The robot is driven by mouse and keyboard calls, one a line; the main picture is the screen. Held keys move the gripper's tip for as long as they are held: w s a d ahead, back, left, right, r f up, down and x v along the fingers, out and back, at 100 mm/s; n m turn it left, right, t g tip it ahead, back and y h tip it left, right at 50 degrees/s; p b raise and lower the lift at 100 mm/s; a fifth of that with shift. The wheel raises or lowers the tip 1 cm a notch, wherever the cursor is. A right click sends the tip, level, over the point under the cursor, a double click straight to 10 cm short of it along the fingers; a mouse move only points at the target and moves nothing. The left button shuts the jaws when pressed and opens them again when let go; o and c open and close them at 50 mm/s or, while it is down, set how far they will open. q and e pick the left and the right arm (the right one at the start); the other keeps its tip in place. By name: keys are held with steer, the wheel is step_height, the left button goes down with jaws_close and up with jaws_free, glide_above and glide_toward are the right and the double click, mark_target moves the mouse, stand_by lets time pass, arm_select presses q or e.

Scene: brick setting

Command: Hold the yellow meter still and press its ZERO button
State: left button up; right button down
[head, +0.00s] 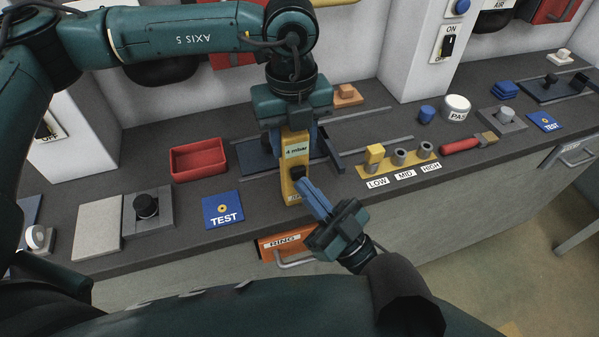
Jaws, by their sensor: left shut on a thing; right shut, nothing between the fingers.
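The yellow meter (291,185) stands near the front of the bench in the middle of the head view. Its white display (296,150) reads "4 mbar", and a black round part (297,172) sits below it. My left gripper (294,133) is above the meter and shut on its upper part. My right gripper (303,185) is shut and empty, coming from the lower right. Its blue fingertips are at the meter's lower front, just below the black part. I cannot tell whether they touch it. The fingers partly hide a small label at the meter's bottom, so the ZERO button is not clearly seen.
A red tray (174,173) and a blue TEST plate (223,212) are left of the meter. A yellow LOW/MID/HIGH rack (391,171) and a red-handled brush (460,146) are right. An orange RING drawer (270,250) is below the bench edge.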

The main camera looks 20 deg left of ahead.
steer(key=shift+w+a, duration=0.25)
steer(key=shift+w, duration=0.15)
stand_by(0.8)
steer(key=shift+s+d, duration=0.5)
steer(key=shift+s, duration=0.25)
steer(key=s+d, duration=0.1)
steer(key=s, duration=0.1)
steer(key=s+d, duration=0.1)
steer(key=s, duration=0.1)
steer(key=shift+d, duration=0.4)
stand_by(0.7)
arm_select(q)
steer(key=o, duration=1.2)
